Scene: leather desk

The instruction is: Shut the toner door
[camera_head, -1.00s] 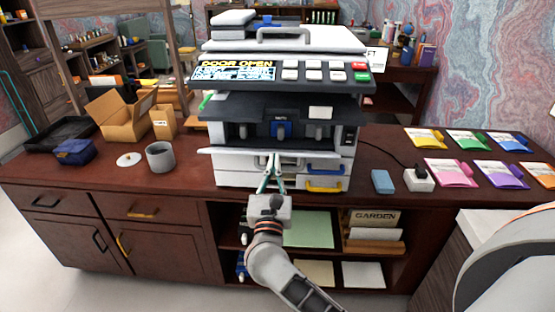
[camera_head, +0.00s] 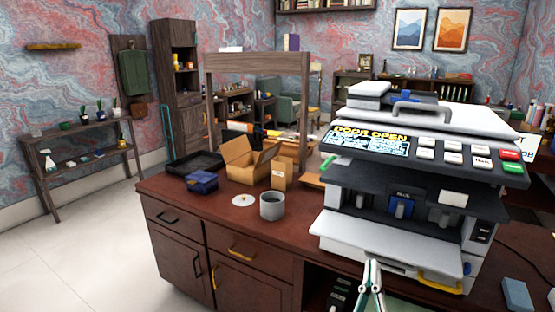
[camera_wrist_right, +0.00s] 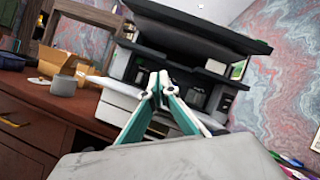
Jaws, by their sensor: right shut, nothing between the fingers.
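The copier (camera_head: 420,150) stands on the desk at the right of the head view, its display (camera_head: 371,140) reading "DOOR OPEN". Its white toner door (camera_head: 385,240) hangs open as a flap sticking out below the dark bay with the toner cartridges (camera_head: 401,206). My right gripper (camera_head: 373,263) is shut and empty, with its tips at the door's front edge; I cannot tell if they touch. The wrist view shows the shut fingers (camera_wrist_right: 158,80) in front of the copier, with part of the door's edge (camera_wrist_right: 102,82) to their left. My left gripper is not in view.
A grey cup (camera_head: 272,206), a white disc (camera_head: 243,200), an open cardboard box (camera_head: 250,162), a blue box (camera_head: 202,182) and a black tray (camera_head: 194,164) stand left of the copier. A blue block (camera_head: 517,294) lies to its right. The desk's front left is clear.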

